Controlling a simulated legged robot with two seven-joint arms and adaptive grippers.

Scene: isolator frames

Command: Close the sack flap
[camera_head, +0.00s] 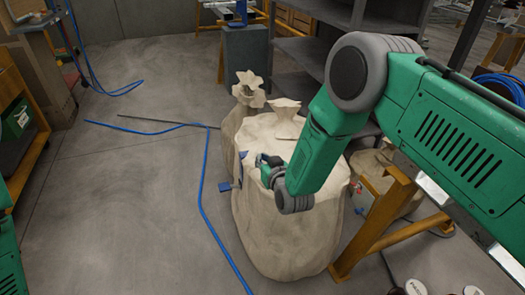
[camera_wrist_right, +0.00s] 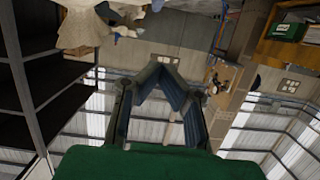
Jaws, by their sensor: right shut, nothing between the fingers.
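A large beige sack (camera_head: 285,240) stands upright on the floor in the middle of the head view. A piece of cloth (camera_head: 286,122) sticks up at its top rear; I cannot tell whether it is the flap or the tied neck of a sack behind. My right gripper (camera_head: 262,166) is shut and empty at the sack's upper left front, at or just above its top surface; contact is unclear. My right forearm hides the sack's right top. In the right wrist view the fingertips (camera_wrist_right: 165,64) meet, with pale sack cloth (camera_wrist_right: 85,28) at top left. My left gripper is out of view.
Another tied sack (camera_head: 246,92) stands close behind. An orange metal frame (camera_head: 385,225) stands right of the sack, with dark shelves (camera_head: 305,55) behind. A blue hose (camera_head: 203,190) lies on the floor at left.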

